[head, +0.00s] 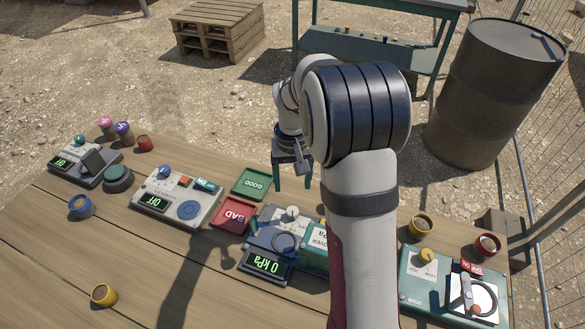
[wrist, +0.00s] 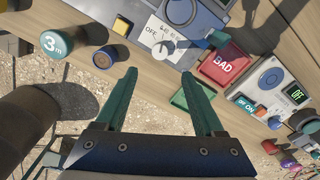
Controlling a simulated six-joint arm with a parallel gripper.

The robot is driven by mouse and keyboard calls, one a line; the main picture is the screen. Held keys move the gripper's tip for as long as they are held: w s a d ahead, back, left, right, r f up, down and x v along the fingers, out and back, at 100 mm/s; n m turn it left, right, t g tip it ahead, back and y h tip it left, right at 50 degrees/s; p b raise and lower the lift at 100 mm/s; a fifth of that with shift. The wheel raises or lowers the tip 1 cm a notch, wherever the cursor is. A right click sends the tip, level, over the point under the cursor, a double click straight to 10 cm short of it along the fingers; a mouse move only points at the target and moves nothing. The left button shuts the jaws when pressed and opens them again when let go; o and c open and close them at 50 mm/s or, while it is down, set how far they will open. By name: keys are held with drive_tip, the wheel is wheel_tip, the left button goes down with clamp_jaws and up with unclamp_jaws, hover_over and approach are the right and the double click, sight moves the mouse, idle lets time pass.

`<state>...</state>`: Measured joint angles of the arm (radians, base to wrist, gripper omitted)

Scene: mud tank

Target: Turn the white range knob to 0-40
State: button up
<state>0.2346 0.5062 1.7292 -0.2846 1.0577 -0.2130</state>
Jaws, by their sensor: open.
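The white range knob (head: 291,212) sits at the back of the blue-grey pressure device (head: 257,247), whose display reads 0 kPa. In the wrist view a pale knob (wrist: 168,47) shows on a plate beside small printed labels, one reading OFF. The other labels are too small to read, so the set range cannot be told. My gripper (head: 292,187) is above the table's far edge, behind the knob and apart from it. In the wrist view my gripper (wrist: 160,74) has its two green fingers spread wide with nothing between them.
Another device with an OFF display (head: 175,199) is further left. My arm hides part of the table on the right.

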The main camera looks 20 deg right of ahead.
wheel_tip(320, 180, up, 5)
drive_tip(key=shift+r, duration=0.1)
idle(0.3)
drive_tip(key=s+a+r+m+y, duration=0.1)
drive_tip(key=s+a+r, duration=0.25)
drive_tip(key=s, duration=0.35)
drive_tip(key=s+a+r, duration=0.2)
drive_tip(key=s+a, duration=0.3)
drive_tip(key=s, duration=0.2)
drive_tip(key=s+a+f, duration=0.1)
drive_tip(key=s+a, duration=0.1)
drive_tip(key=s, duration=0.4)
drive_tip(key=s+a+f+m, duration=0.1)
drive_tip(key=s+a, duration=0.1)
drive_tip(key=s, duration=0.5)
drive_tip(key=shift+a+f+y, duration=0.15)
drive_tip(key=shift+a+y, duration=0.15)
drive_tip(key=shift+y, duration=0.1)
